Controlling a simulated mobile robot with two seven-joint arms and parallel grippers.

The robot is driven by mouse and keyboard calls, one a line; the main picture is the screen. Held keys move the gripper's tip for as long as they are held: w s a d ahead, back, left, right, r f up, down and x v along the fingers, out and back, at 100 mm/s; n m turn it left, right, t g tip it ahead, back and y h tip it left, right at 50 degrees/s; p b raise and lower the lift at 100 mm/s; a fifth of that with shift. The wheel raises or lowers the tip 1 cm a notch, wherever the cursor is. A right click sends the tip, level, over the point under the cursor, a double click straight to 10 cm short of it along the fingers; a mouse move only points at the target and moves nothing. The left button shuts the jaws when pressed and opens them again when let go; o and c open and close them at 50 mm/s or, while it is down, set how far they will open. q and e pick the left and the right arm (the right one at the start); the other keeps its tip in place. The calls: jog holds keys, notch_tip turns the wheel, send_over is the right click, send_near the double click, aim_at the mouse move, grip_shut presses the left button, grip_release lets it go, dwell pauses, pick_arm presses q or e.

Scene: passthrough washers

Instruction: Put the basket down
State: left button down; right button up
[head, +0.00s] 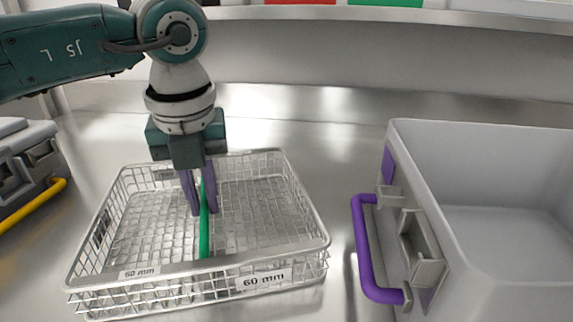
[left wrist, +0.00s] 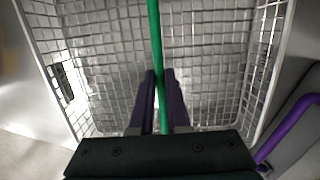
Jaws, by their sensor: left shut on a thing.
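The wire basket (head: 262,262) is a shallow silver mesh tray with "60 mm" labels on its near rim. It is at the lower left of the head view, level, at or just above the steel surface; I cannot tell whether it touches. A green bar handle (head: 204,235) runs across its middle. My left gripper (head: 204,212) points down into the basket and is shut on the green handle. In the left wrist view the purple fingers (left wrist: 160,100) straddle the green bar (left wrist: 155,40), with the mesh (left wrist: 205,55) below. My right gripper is not in view.
A grey open container (head: 480,150) with a purple handle (head: 366,250) stands close on the right. A grey case (head: 25,165) with a yellow handle (head: 35,205) is at the left edge. Bare steel surface (head: 330,150) lies behind the basket. A shelf edge (head: 300,14) runs along the top.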

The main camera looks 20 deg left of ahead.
aim_at(204, 212)
pick_arm(q)
jog(key=c, duration=0.9)
grip_release()
jog(key=shift+r, duration=0.4)
notch_tip(204, 212, up, 11)
jog(key=s+d, duration=0.1)
jog(key=shift+s+r+p, duration=0.15)
jog(key=shift+s+p, duration=0.05)
jog(key=shift+p, duration=0.2)
jog(key=shift+d, duration=0.1)
